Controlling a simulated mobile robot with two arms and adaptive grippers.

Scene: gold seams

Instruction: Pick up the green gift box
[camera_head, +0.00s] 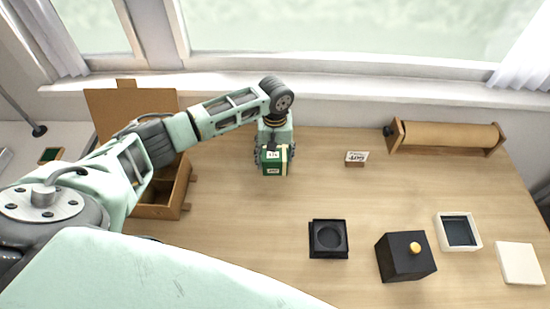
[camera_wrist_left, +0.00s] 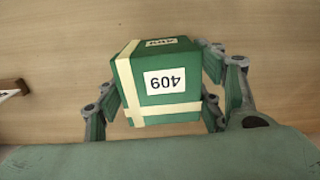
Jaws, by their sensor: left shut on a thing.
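The green gift box (camera_head: 272,160) with a cream ribbon and white number labels is at the back middle of the table in the head view. My left gripper (camera_head: 274,162) reaches down from above and is shut on it. In the left wrist view the green gift box (camera_wrist_left: 162,85) sits between the two fingers of my left gripper (camera_wrist_left: 165,100), one on each side, and its label reads 409 upside down. I cannot tell whether the box rests on the table or is slightly lifted. My right gripper is not in view.
A small sign (camera_head: 356,157) stands right of the green box. A paper roll holder (camera_head: 446,136) is at the back right. A black open box (camera_head: 328,239), black lidded box (camera_head: 405,257), white tray (camera_head: 474,221) and white lid (camera_head: 520,263) lie front right. A wooden crate (camera_head: 181,196) is left.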

